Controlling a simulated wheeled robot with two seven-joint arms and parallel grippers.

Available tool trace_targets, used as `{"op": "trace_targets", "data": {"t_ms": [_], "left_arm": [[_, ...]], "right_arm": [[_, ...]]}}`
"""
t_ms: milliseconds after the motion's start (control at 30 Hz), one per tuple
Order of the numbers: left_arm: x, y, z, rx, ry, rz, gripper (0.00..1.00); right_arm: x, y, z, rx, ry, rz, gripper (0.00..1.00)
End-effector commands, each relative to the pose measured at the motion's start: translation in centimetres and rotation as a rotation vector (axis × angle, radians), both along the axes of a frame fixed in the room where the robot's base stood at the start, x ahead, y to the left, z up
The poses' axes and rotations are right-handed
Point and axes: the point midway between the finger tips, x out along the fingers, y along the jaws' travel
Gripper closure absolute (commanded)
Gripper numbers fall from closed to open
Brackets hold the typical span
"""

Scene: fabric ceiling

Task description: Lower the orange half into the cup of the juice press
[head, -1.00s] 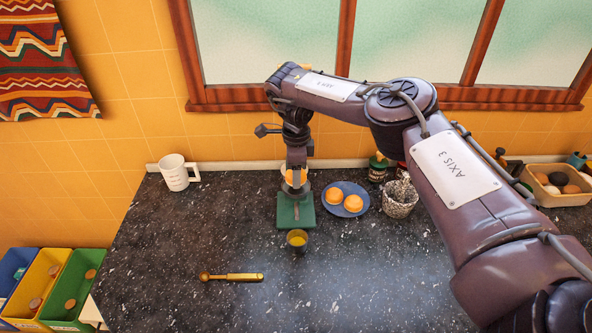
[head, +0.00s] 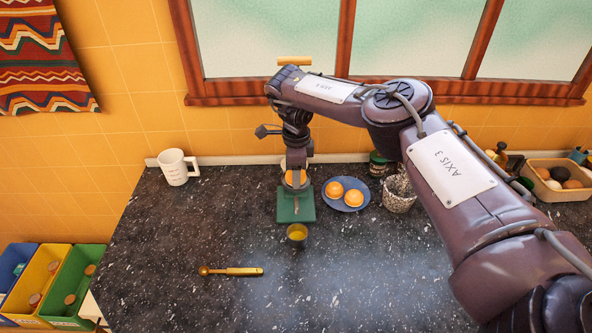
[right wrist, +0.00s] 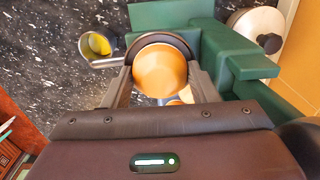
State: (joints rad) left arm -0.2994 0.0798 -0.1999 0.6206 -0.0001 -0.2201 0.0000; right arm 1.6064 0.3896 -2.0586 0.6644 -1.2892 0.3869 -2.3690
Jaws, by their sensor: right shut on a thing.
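My right gripper (right wrist: 161,85) points down over the green juice press (head: 297,214) and is shut on an orange half (right wrist: 160,70), with a finger on each side of it. The dark round cup of the press (right wrist: 181,45) shows just behind the orange half in the right wrist view. The arm hides much of the press in the head view, so I cannot tell whether the half touches the cup. The press body (right wrist: 226,48) is also in the right wrist view. My left gripper is in neither current view.
A small cup with yellow juice (head: 297,235) stands in front of the press. A blue plate (head: 346,207) with two orange pieces, a speckled pot (head: 399,195) and a white mug (head: 177,167) stand nearby. A golden spoon (head: 240,271) lies on the open front counter.

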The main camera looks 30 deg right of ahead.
Motion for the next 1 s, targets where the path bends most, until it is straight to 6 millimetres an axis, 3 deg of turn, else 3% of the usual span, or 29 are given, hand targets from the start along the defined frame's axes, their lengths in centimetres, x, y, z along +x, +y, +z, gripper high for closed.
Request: {"op": "trace_targets", "data": {"t_ms": [267,300,500,1000], "left_arm": [[-0.02,0.00,0.00,0.000,0.000,0.000,0.64],[-0.02,0.00,0.00,0.000,0.000,0.000,0.64],[-0.02,0.00,0.00,0.000,0.000,0.000,0.64],[-0.10,0.01,-0.01,0.000,0.001,0.000,0.64]], "right_arm": [[0.00,0.01,-0.14,0.000,0.000,0.000,0.70],[-0.01,0.02,-0.15,0.000,0.000,0.000,0.46],[-0.01,0.02,-0.16,0.000,0.000,0.000,0.22],[0.14,-0.09,-0.05,-0.001,-0.005,-0.001,0.22]]}}
